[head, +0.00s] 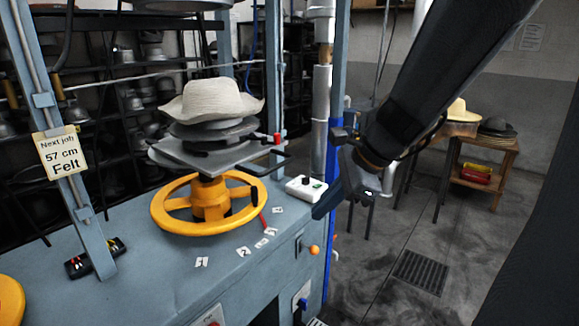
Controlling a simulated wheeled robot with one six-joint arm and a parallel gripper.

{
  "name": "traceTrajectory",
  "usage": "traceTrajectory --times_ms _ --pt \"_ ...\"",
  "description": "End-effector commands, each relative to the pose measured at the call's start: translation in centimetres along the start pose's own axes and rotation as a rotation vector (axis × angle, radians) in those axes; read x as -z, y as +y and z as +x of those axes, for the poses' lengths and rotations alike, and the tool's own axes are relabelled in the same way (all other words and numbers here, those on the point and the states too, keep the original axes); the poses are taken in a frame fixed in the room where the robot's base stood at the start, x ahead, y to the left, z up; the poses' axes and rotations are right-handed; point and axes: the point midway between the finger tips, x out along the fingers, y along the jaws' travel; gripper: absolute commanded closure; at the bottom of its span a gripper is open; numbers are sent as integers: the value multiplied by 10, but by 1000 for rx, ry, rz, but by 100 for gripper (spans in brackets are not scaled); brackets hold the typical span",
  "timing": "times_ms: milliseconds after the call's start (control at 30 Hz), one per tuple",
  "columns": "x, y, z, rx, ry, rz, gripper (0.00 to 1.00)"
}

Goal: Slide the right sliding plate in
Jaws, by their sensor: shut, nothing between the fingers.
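A stack of flat grey plates (190,157) stands above the yellow handwheel on the press, under a pale felt hat (212,100). On the right side of the stack, a dark bar handle (268,158) sticks out toward the right. A red knob (277,138) sits just behind it. I cannot tell exactly how far in the right plate is. My gripper (328,202) is at the end of the black arm, right of the handle and apart from it. It is shut and empty, near the right edge of the press.
The yellow handwheel (165,212) is below the plates. A white control box (306,188) sits on the bench between wheel and gripper. A blue-grey post (339,70) rises beside my arm. A wooden table with hats (490,160) stands behind right; the floor before it is clear.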

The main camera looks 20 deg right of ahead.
Motion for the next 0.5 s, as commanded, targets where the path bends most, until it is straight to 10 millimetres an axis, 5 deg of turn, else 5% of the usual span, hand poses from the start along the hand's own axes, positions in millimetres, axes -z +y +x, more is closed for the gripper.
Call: traceTrajectory --times_ms 100,233,367,500 --pt "-8 -41 -35 119 -128 357 100" --pt "-14 -68 -62 185 -239 583 100" --pt "-18 -80 -69 206 -287 668 100" --pt "-22 -84 -56 202 -293 674 100"
